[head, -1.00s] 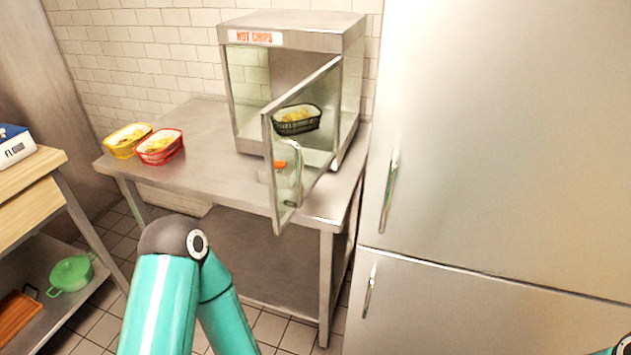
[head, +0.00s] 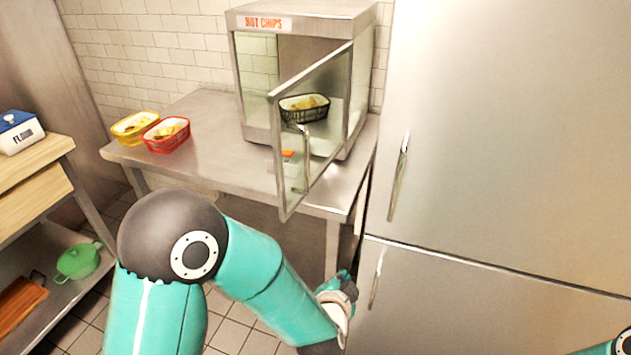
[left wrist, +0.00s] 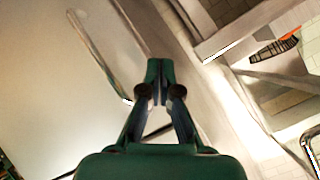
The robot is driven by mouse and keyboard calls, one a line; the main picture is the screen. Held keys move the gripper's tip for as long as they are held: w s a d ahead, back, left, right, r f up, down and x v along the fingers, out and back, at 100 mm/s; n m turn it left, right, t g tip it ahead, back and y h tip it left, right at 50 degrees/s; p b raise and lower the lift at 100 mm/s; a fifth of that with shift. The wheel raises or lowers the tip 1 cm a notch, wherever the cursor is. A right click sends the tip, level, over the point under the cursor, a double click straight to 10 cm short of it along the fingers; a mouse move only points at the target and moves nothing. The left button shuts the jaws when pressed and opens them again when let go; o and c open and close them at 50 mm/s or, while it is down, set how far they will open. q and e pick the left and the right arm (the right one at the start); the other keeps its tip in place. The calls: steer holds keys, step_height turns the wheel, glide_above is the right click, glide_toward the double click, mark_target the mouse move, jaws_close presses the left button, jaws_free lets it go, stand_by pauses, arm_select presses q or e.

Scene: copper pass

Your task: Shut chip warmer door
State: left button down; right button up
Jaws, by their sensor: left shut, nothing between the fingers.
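The chip warmer (head: 300,17) is a metal and glass cabinet marked HOT CHIPS on the steel table. Its glass door (head: 283,185) stands open, swung out toward me, with a vertical metal handle (head: 306,160). A black basket of chips (head: 304,108) shows through the door glass. My left gripper (head: 346,279) is low in front of the table's right end, beside the fridge, below and apart from the door. In the left wrist view its fingers (left wrist: 159,72) are shut with nothing between them. My right gripper is out of view.
A tall steel fridge (head: 510,140) with vertical handles stands close on the right. Yellow (head: 134,130) and red (head: 167,146) chip baskets sit on the left of the steel table (head: 215,165). A wooden-topped bench (head: 30,165) stands at far left.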

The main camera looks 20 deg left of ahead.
arm_select(q)
steer(key=s+r+m+t+y+b, duration=0.1)
steer(key=s+r+m+t+y, duration=0.2)
steer(key=r, duration=0.9)
steer(key=s+r+m+t+y, duration=0.1)
steer(key=s+r+m+y, duration=0.2)
steer(key=r, duration=0.8)
steer(key=w+a+n+y, duration=0.1)
steer(key=w+a, duration=0.6)
steer(key=w, duration=0.3)
steer(key=shift+a+t, duration=0.25)
steer(key=shift+t, duration=0.05)
